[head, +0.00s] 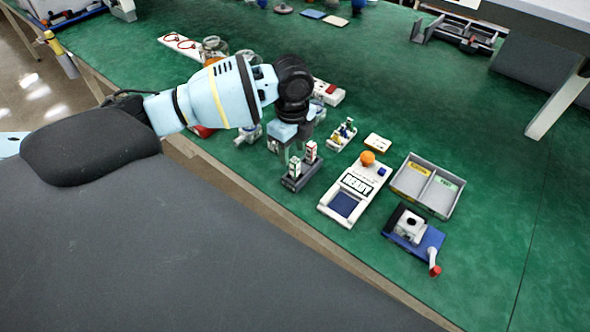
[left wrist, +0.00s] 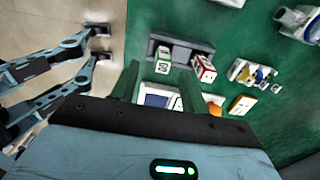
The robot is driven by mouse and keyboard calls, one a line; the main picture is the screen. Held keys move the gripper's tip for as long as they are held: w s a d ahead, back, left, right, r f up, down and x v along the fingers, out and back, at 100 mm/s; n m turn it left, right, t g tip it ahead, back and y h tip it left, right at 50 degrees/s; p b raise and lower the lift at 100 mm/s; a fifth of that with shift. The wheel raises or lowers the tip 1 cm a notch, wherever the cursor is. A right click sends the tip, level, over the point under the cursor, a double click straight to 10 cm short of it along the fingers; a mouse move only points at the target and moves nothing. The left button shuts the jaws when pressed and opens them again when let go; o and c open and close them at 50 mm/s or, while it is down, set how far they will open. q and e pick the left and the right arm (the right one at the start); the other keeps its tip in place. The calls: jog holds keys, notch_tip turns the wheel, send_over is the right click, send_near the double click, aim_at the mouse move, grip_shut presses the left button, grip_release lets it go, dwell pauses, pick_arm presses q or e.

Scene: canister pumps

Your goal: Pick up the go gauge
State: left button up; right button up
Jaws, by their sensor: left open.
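Two small upright gauge blocks stand in a dark grey holder (head: 294,185) near the table's front edge. The one with green marks, which I take for the go gauge (head: 294,167), is on the left; the red-marked one (head: 311,151) is on the right. In the left wrist view the green-marked block (left wrist: 164,59) and the red-marked block (left wrist: 204,68) sit in the same holder (left wrist: 180,50). My left gripper (head: 290,153) is open and empty, just above and behind the holder. Its two fingers (left wrist: 157,80) are spread below the green-marked block in the wrist picture. My right gripper is not seen.
Right of the holder are a white device with a blue pad (head: 345,205), a grey two-compartment tray (head: 407,180) and a blue fixture with a red-tipped handle (head: 428,243). A small rack of parts (head: 341,135) and a yellow-labelled block (head: 377,142) stand behind.

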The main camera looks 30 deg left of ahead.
aim_at(295, 160)
pick_arm(q)
jog(key=shift+w+d+f, duration=0.1)
jog(key=shift+w+f, duration=0.05)
jog(key=shift+f, duration=1.15)
jog(key=shift+w+d+f, duration=0.1)
jog(key=shift+f, duration=1.15)
grip_shut()
jog(key=shift+r, duration=0.1)
